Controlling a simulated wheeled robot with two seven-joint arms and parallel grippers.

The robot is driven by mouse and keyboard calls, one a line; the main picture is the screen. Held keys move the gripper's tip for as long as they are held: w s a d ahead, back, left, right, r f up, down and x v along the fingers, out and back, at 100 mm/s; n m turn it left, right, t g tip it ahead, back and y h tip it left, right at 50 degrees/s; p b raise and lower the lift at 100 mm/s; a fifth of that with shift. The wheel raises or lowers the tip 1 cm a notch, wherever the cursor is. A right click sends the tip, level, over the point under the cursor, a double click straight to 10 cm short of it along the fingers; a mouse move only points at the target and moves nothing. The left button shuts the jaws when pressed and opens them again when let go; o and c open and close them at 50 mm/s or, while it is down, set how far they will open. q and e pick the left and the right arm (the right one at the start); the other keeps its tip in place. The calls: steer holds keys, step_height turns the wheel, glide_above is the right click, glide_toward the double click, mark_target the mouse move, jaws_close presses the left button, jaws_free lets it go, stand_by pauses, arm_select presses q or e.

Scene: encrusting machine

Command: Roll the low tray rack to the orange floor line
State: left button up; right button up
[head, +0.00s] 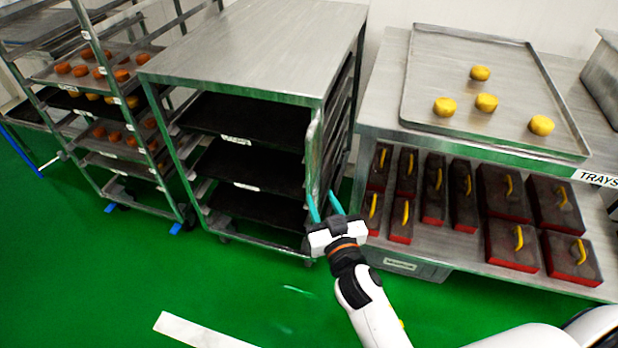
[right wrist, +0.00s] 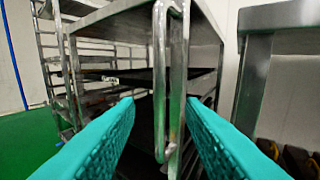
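The low tray rack (head: 255,45) stands in the middle of the head view, with a flat steel top and black trays (head: 240,160) on its shelves. A vertical steel handle (head: 312,165) runs down its right front corner; the handle (right wrist: 160,80) also shows upright in the right wrist view. My right gripper (head: 323,200) is open at the lower part of this handle. Its teal fingers (right wrist: 160,125) lie to either side of the handle in the picture, with gaps; I cannot tell how deep it sits between them. No orange floor line shows. My left gripper is out of view.
A tall rack (head: 170,185) with round pastries stands to the left. A steel table (head: 395,105) with a tray and several red-black boxes stands close on the right. Green floor (head: 120,270) is open in front, with a white strip (head: 200,332).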

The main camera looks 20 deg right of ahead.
mark_target(310, 174)
steer(key=w, duration=1)
jaws_close()
